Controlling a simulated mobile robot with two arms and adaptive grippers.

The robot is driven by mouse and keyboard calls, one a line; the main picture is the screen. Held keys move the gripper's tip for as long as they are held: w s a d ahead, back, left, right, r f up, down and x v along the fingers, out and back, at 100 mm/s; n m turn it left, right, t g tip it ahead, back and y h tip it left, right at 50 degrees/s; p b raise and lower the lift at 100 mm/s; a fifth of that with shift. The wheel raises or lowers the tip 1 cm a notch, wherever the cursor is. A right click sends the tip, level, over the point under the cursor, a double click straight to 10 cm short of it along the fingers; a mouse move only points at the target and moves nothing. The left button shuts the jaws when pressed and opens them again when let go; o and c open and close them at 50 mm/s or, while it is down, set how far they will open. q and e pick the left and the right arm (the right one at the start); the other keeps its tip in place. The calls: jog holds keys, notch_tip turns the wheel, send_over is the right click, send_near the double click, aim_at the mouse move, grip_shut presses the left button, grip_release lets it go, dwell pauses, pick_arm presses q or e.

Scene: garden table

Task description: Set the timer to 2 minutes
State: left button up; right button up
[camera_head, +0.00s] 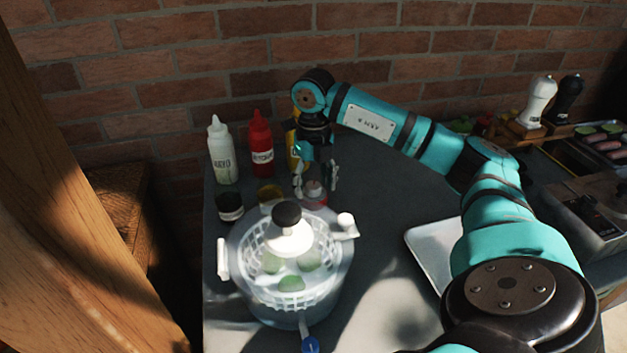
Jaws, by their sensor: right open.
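A small round red and grey object (314,194), which looks like the timer, sits on the dark garden table (375,215) behind the salad spinner. Its dial markings are too small to read. My right gripper (316,187) points down over it, open, with one finger on each side. I cannot tell whether the fingers touch it. My left gripper is out of view.
A clear salad spinner (338,275) with green pieces inside stands just in front. A white mayo bottle (222,152), a red ketchup bottle (261,145) and small jars stand left of the gripper. A metal tray (432,250) lies right. A brick wall (200,60) closes the back.

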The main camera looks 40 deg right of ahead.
aim_at(314, 184)
jog(key=shift+f, duration=0.15)
jog(key=shift+c, duration=0.4)
jog(key=c, duration=1.1)
jog(key=shift+o, duration=0.2)
jog(key=shift+m, duration=0.8)
jog(key=o, duration=1.1)
jog(key=shift+o, duration=0.2)
notch_tip(314, 184, up, 12)
